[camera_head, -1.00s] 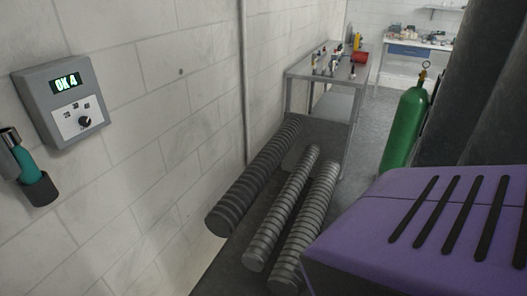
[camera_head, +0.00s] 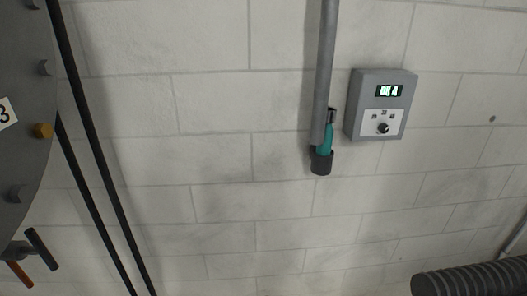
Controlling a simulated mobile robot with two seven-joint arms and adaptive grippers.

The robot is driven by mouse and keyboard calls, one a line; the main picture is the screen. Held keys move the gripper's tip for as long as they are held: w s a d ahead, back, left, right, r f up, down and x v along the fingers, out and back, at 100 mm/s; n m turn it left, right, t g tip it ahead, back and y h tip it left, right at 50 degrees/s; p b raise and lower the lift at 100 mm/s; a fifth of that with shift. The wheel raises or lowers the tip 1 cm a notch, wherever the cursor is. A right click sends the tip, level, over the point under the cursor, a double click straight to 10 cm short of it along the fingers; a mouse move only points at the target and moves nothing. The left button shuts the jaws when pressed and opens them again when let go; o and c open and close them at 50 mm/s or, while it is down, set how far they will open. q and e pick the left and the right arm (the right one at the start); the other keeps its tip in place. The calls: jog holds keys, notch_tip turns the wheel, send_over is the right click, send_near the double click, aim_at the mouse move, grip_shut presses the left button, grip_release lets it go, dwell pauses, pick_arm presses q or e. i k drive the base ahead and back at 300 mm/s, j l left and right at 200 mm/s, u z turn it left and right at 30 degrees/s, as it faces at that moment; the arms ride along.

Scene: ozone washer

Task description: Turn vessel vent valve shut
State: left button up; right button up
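A large grey round vessel end (camera_head: 22,110) with several bolt-like knobs fills the left edge. A white tag with a "3" (camera_head: 5,112) and a brass-coloured fitting (camera_head: 42,131) sit on it. Below it, at the lower left, is a valve-like part with a dark bar handle (camera_head: 41,249) and an orange lever (camera_head: 18,274), cut off by the picture edge. I cannot tell which of these is the vessel vent valve, or whether it is open or shut. Neither of my grippers is in view.
A grey wall box (camera_head: 381,104) has a lit display and a knob. Beside it, a teal handheld tool (camera_head: 327,140) sits in a dark holder under a vertical grey pipe (camera_head: 325,60). Two dark cables (camera_head: 90,150) run down at left. A ribbed cylinder (camera_head: 470,280) lies at lower right.

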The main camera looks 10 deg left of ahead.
aim_at(38, 248)
jog(key=u, duration=1.85)
